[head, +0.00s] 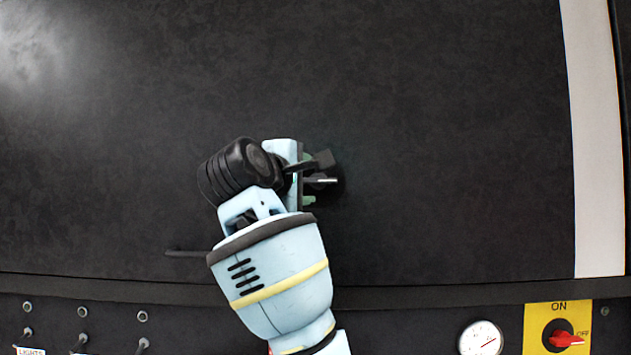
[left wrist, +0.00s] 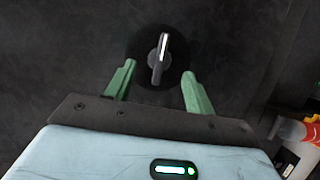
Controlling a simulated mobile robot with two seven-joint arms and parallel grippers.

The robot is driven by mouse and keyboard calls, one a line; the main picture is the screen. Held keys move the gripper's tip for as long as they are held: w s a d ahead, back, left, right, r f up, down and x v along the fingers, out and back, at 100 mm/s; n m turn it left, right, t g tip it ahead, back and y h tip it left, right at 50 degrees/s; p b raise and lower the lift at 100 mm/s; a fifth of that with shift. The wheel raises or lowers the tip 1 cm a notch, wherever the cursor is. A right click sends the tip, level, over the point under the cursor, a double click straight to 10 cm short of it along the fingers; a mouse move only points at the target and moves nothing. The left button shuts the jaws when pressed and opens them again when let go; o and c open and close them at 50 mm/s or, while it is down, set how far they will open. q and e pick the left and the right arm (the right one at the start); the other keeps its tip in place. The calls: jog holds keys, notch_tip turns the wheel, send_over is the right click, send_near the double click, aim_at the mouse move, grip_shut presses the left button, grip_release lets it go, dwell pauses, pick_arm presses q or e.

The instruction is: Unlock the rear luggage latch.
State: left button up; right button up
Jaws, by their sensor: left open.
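The rear luggage latch appears as a round black knob (head: 328,181) with a raised grip bar on the dark panel, partly hidden by my left gripper in the head view. A pale line on the bar lies about level there. In the left wrist view the knob (left wrist: 160,60) shows whole, its bar near upright in the picture. My left gripper (head: 309,180) is at the knob with its green fingers open. In the left wrist view its fingertips (left wrist: 158,70) stand on either side of the bar, with a gap on each side. My right gripper is not in view.
Below the dark panel (head: 450,120) runs a ledge with several toggle switches (head: 82,340), a round gauge (head: 481,339) and a red rotary switch (head: 566,339) on a yellow plate. A thin black bar (head: 187,253) sits left of my arm. A pale strip (head: 597,140) edges the panel.

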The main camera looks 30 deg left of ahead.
aim_at(316, 180)
pick_arm(q)
jog(key=shift+w+a, duration=0.2)
jog(key=shift+w, duration=0.95)
jog(key=shift+w+a, duration=0.2)
jog(key=shift+w, duration=0.95)
jog(key=c, duration=0.9)
jog(key=shift+c, duration=0.2)
